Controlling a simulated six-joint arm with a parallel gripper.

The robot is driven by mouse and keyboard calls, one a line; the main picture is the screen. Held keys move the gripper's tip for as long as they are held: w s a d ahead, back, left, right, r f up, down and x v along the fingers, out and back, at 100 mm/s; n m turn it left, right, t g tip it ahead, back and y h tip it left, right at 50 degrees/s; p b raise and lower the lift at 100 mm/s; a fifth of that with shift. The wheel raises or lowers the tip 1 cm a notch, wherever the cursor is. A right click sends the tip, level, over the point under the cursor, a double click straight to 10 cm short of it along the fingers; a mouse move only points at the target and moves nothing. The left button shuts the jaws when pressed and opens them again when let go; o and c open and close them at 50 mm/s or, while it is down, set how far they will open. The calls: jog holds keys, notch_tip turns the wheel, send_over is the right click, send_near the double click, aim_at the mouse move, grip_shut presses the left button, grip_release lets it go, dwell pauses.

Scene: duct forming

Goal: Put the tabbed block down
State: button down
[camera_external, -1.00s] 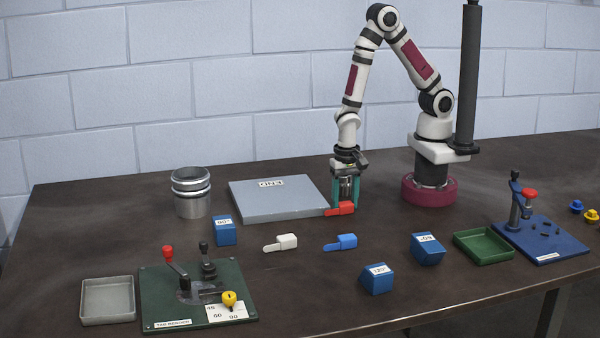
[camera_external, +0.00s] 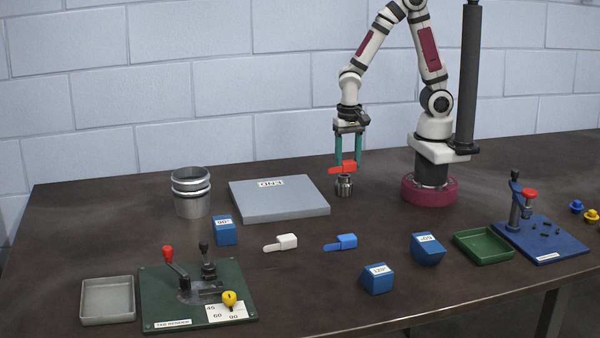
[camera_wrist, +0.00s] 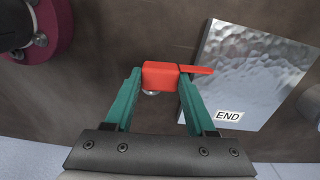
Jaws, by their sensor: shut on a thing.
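My gripper (camera_external: 346,165) points down and is shut on the red tabbed block (camera_external: 342,168), holding it raised off the table. The block's thin tab points left in the external view. In the wrist view the red block (camera_wrist: 161,76) sits between the green fingers, its tab (camera_wrist: 197,70) over the edge of the grey END plate (camera_wrist: 232,70). A small dark metal cylinder (camera_external: 344,187) stands on the table just below the block; whether they touch is unclear. A white tabbed block (camera_external: 285,242) and a blue tabbed block (camera_external: 345,241) lie on the table in front.
The END plate (camera_external: 280,205) lies left of my gripper, with a metal can (camera_external: 191,205) beyond. Labelled blue blocks (camera_external: 225,231) are spread in front. A tab bender (camera_external: 200,290), grey tray (camera_external: 108,302), green tray (camera_external: 484,258) and blue-based press (camera_external: 545,240) stand nearer the edges.

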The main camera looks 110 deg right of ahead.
jog(key=w+d+r, duration=0.2)
jog(key=w+d, duration=0.3)
jog(key=d, duration=0.3)
jog(key=w+d+r, duration=0.2)
jog(key=w+d, duration=0.3)
jog(key=d, duration=0.2)
send_over(281, 189)
jog(key=shift+m, duration=0.4)
jog(key=f, duration=0.5)
jog(key=shift+s+d+f, duration=0.2)
jog(key=shift+d+f, duration=0.15)
jog(key=shift+f, duration=0.05)
jog(key=shift+w+a+f, duration=0.1)
jog(key=shift+f, duration=1)
jog(key=shift+w+a+f, duration=0.1)
jog(key=shift+f, duration=0.95)
jog(key=shift+f, duration=0.1)
jog(key=shift+c, duration=1.2)
grip_release()
